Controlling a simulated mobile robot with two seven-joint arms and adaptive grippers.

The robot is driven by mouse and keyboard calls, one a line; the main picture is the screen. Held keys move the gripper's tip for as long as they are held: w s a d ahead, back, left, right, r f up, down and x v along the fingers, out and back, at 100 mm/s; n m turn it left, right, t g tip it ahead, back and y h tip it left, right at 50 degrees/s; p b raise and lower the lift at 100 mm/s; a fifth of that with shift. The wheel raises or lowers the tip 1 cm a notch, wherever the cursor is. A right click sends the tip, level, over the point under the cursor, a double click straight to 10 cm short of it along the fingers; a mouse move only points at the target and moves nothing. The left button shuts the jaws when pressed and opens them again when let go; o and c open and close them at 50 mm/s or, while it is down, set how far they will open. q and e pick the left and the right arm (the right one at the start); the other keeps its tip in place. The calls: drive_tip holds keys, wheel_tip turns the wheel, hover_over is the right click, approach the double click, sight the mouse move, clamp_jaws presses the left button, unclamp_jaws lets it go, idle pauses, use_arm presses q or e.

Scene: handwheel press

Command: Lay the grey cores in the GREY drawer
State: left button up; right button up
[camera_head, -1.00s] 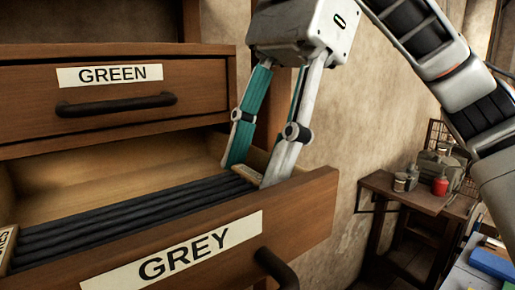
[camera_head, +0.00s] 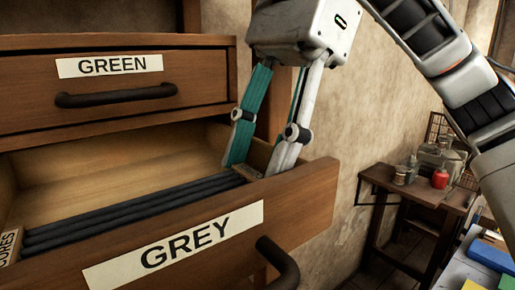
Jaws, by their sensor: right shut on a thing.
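The GREY drawer (camera_head: 305,205) is pulled open under the GREEN drawer (camera_head: 150,108). Several dark grey cores (camera_head: 130,212) lie side by side along its length, behind its front wall. A light wooden end piece (camera_head: 8,250) lettered "CORES" stands at their left end, cut by the picture edge. A small wooden end piece (camera_head: 249,173) shows at their right end. My right gripper (camera_head: 255,168) points down inside the drawer's right end, its fingers on both sides of that piece and shut on it. The fingertips are partly hidden by the drawer front. My left gripper is out of view.
The drawer's back part (camera_head: 125,170) is bare wood. A black handle (camera_head: 280,262) sticks out from the GREY front. At the right, a small wall table (camera_head: 410,188) holds jars and a red container (camera_head: 440,179).

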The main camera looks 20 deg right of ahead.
drive_tip(key=shift+f+p, duration=0.3)
idle(0.5)
drive_tip(key=o, duration=1.3)
drive_tip(key=shift+w+a, duration=0.1)
drive_tip(key=shift+w, duration=0.05)
drive_tip(key=shift+o, duration=1.4)
drive_tip(key=shift+v, duration=1.2)
drive_tip(key=shift+s+a+r, duration=0.1)
drive_tip(key=shift+r, duration=1.1)
drive_tip(key=shift+s+a+r, duration=0.15)
drive_tip(key=shift+r, duration=1.1)
